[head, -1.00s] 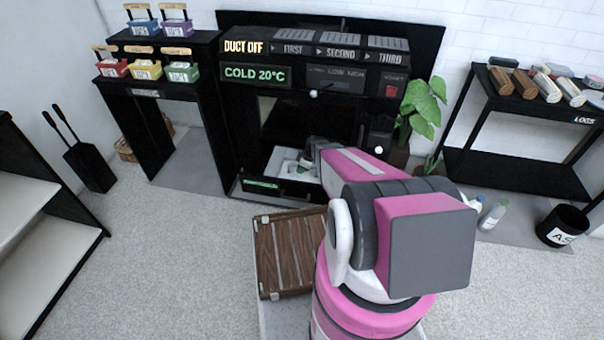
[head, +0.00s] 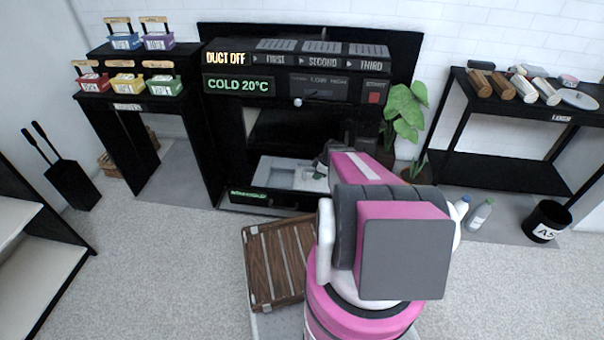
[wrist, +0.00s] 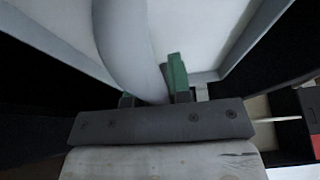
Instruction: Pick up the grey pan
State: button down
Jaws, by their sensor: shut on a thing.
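The grey pan (head: 268,174) is a pale, shallow, box-like tray. It sits low in the open bottom of the black stove, in the middle of the head view. My gripper (head: 322,168) is at the pan's right side, partly hidden by my pink arm. In the wrist view, my gripper (wrist: 153,94) has green fingertips shut on a pale grey curved band, which looks like the pan's handle. The pan's pale inside (wrist: 200,35) and side walls fill the space beyond it. Whether the pan is lifted off its support cannot be told.
The black stove (head: 225,130) rises around and above the pan. A slatted wooden piece (head: 275,265) lies in front of it, left of my arm. A plant (head: 405,115) and bottles (head: 481,214) stand to the right. Open floor (head: 165,270) lies to the left.

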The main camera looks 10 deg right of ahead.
jog(key=s+d, duration=0.4)
jog(key=d, duration=0.5)
jog(key=s+d, duration=0.4)
jog(key=d, duration=0.6)
jog(key=s+d, duration=0.4)
jog(key=d, duration=0.5)
jog(key=shift+d, duration=0.35)
dwell(0.4)
